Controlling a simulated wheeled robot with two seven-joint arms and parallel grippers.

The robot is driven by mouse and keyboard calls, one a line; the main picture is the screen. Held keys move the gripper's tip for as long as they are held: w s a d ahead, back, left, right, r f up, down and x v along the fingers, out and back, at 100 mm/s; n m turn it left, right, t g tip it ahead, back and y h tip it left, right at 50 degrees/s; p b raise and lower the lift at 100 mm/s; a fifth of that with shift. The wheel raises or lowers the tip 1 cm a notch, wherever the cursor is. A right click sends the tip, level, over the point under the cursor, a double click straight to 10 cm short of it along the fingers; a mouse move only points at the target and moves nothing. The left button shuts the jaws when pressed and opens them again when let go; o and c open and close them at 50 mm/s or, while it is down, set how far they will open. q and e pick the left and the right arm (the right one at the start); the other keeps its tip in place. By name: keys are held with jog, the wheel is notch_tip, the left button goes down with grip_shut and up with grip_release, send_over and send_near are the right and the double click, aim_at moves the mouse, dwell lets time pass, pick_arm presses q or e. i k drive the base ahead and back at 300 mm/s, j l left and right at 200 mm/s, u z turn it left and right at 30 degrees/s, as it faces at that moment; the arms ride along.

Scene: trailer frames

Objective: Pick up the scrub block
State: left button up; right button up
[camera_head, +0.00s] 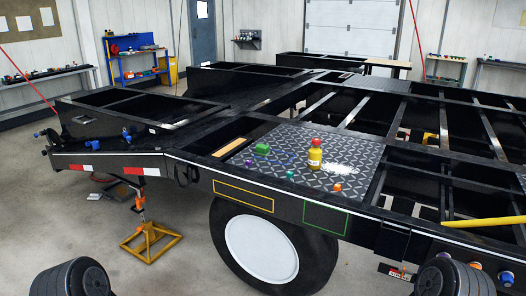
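Several small things lie on a dark diamond-plate deck (318,188) of the trailer frame. A small green block (262,148) sits near the deck's far left; it may be the scrub block, but I cannot tell for sure. A flat tan strip (230,148) lies at the deck's left edge. Dark rounded parts of my arms show at the bottom left and bottom right corners. Neither gripper's fingers are in view.
A small teal item (290,174) and an orange item (337,187) lie near the deck's front edge. The black trailer frame (350,223) and a large wheel (262,250) stand in front of me. A yellow bar (485,222) juts in at right.

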aim_at(261, 150)
jog(key=i+j+z, duration=0.1)
jog(key=z, duration=0.4)
jog(key=j+z, duration=0.15)
jog(key=z, duration=0.3)
jog(key=i+j+z, duration=0.25)
jog(key=j, duration=0.45)
jog(key=j+z, duration=0.2)
jog(key=j, duration=0.45)
jog(key=i+j+z, duration=0.25)
jog(key=j, duration=0.5)
jog(key=k, duration=0.1)
